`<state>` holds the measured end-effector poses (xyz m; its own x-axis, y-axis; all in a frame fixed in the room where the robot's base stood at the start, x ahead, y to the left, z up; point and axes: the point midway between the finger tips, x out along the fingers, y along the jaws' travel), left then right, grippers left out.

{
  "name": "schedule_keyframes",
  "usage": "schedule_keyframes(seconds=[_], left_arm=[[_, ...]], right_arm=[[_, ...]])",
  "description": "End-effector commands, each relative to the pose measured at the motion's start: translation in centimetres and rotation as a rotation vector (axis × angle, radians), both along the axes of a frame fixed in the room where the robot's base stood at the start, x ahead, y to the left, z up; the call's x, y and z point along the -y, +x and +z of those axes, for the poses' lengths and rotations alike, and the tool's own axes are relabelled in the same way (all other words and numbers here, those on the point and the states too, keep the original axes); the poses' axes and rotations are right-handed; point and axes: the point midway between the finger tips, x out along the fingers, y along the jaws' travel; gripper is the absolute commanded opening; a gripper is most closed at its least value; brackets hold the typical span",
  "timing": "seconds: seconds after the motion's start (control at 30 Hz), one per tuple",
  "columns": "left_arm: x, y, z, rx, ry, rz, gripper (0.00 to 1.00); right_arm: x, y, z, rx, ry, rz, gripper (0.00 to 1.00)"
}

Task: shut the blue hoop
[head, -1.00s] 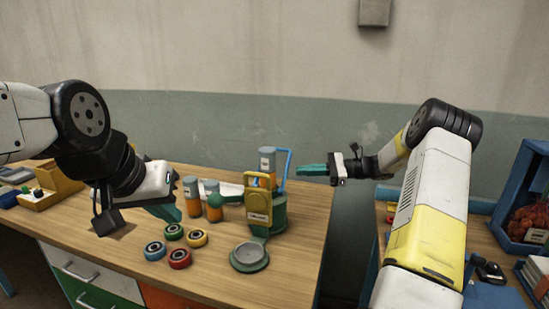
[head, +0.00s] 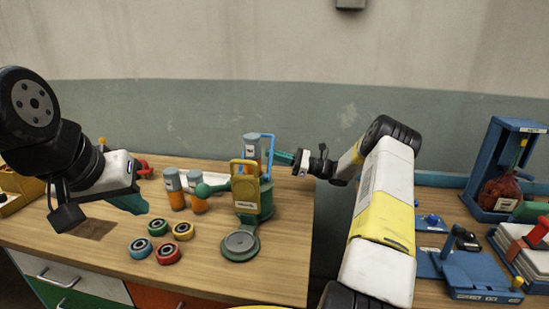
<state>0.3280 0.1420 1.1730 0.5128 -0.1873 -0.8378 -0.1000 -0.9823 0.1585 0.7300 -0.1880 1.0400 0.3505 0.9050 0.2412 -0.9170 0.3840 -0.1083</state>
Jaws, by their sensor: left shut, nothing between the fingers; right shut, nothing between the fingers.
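The blue hoop (head: 272,148) stands upright at the back right of a green device (head: 266,199) with a yellow plate (head: 245,184) on its front. A grey round pan (head: 240,244) sits in front, and a green ball handle (head: 204,190) sticks out left. My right gripper (head: 281,158) is shut, its green fingertips just right of the hoop's upper part; I cannot tell whether they touch it. My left gripper (head: 141,207) is shut and empty, above the table left of the rollers and apart from the device.
Orange-and-grey cylinders (head: 174,190) stand left of the device, another (head: 251,148) behind it. Several coloured rollers (head: 183,231) lie on the wooden table (head: 205,278). A second bench at right holds a blue stand (head: 487,160) with a red net sack (head: 499,193).

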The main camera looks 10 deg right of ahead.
Motion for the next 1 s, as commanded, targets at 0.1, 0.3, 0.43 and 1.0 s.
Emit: schedule_keyframes(seconds=[0.1, 0.3, 0.43, 1.0], left_arm=[[0.0, 0.0, 0.0, 0.0, 0.0, 0.0, 0.0], [0.0, 0.0, 0.0, 0.0, 0.0, 0.0, 0.0], [0.0, 0.0, 0.0, 0.0, 0.0, 0.0, 0.0], [0.0, 0.0, 0.0, 0.0, 0.0, 0.0, 0.0]], right_arm=[[-2.4, 0.8, 0.6, 0.001, -0.001, 0.003, 0.0], [-2.2, 0.5, 3.5, 0.002, -0.001, 0.0, 0.0], [-2.3, 0.4, 4.3, 0.001, -0.001, 0.001, 0.0], [-2.3, 0.2, 4.9, 0.023, -0.01, 0.0, 0.0]])
